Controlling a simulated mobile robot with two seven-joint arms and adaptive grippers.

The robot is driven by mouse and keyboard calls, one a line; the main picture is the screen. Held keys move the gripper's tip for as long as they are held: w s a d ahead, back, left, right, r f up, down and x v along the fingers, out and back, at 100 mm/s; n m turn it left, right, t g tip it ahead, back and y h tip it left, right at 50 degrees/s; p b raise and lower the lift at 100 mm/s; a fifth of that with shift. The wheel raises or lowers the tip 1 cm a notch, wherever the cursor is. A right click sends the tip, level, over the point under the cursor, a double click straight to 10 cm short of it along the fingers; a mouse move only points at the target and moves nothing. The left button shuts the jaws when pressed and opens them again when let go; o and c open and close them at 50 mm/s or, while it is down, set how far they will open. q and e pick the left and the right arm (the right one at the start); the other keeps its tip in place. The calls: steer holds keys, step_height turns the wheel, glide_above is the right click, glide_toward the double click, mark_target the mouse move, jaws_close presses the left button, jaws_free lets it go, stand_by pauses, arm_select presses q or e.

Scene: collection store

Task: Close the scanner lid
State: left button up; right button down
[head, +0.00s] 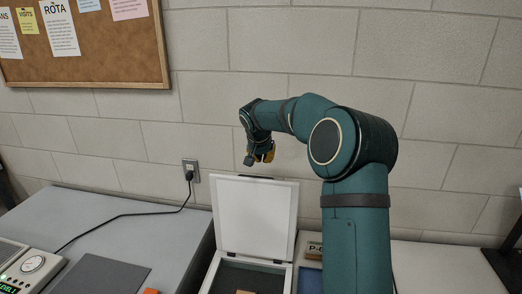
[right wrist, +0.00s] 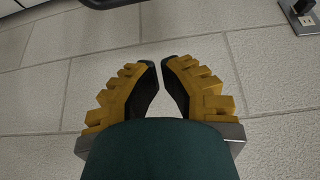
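The scanner's white lid (head: 255,215) stands open, nearly upright, at the back of the scanner in the head view. The scanner base (head: 213,272) shows below it, with a dark bed, and is cut off by the bottom edge. My right gripper (head: 262,157) is above the lid's top edge, near the wall, and appears apart from it. In the right wrist view its yellow fingers with dark pads (right wrist: 161,62) lean together, their tips almost meeting, with nothing between them. The lid is not clear in the wrist view. My left gripper is not in view.
A label block (head: 314,247) stands right of the scanner, partly behind my right arm. Left are a grey table (head: 110,215), a device with a dial (head: 33,264) and a cable to a wall outlet (head: 191,170).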

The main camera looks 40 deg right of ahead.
steer(key=f, duration=0.1)
steer(key=s+a+f, duration=0.1)
steer(key=a+f, duration=0.1)
steer(key=shift+s+f, duration=0.2)
steer(key=shift+f, duration=0.05)
steer(key=shift+b, duration=0.3)
